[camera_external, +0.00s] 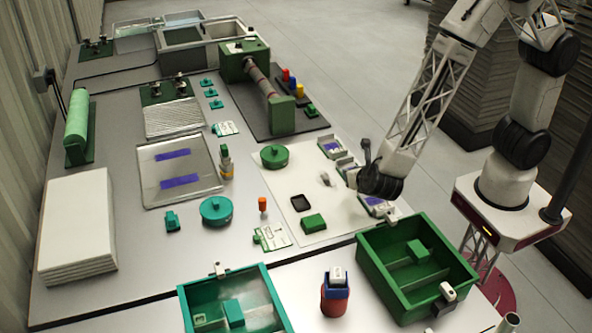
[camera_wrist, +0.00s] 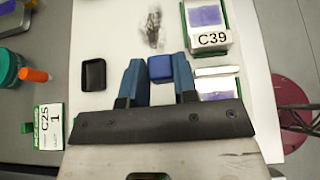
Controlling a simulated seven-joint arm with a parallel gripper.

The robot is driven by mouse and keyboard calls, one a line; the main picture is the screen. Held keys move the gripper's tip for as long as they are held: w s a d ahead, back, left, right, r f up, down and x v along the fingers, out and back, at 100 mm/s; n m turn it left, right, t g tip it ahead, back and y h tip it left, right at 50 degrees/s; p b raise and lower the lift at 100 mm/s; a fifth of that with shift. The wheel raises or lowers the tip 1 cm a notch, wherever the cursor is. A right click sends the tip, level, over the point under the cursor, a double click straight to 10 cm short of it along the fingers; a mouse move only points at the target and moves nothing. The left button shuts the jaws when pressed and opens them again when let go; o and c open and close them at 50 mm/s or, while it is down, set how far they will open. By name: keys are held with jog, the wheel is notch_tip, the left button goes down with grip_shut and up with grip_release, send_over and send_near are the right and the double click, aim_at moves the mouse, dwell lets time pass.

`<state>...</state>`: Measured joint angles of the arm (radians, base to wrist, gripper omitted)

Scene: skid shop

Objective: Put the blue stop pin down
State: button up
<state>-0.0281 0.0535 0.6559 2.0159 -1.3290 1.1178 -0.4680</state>
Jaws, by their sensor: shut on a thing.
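My gripper (camera_wrist: 158,80) has its two blue-grey fingers at either side of a small blue block-like piece, the blue stop pin (camera_wrist: 160,67), and is shut on it. The white mat (camera_wrist: 115,35) lies below. In the external view my dark wrist (camera_external: 380,184) hangs over the right side of the mat, near the white label holders. The held pin cannot be made out in that view, and its height above the mat is not clear.
A shallow black tray (camera_wrist: 93,75) lies left of the fingers. A holder marked C39 (camera_wrist: 208,28) and another beneath it stand to the right. A grey smudge-like patch (camera_wrist: 153,27) is ahead. A green block (camera_external: 314,222) and green bin (camera_external: 397,297) are nearby.

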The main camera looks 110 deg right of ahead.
jog(key=w+d, duration=0.1)
jog(key=w, duration=0.6)
jog(key=w+d+f, duration=0.1)
jog(key=w+d, duration=0.1)
jog(key=w, duration=0.6)
jog(key=shift+d+f, duration=0.2)
jog(key=shift+d, duration=0.1)
jog(key=shift+w+f, duration=0.1)
jog(key=shift+f, duration=1.65)
jog(key=shift+f, duration=0.15)
jog(key=o, duration=0.9)
jog(key=shift+r, duration=0.2)
jog(key=v, duration=1.2)
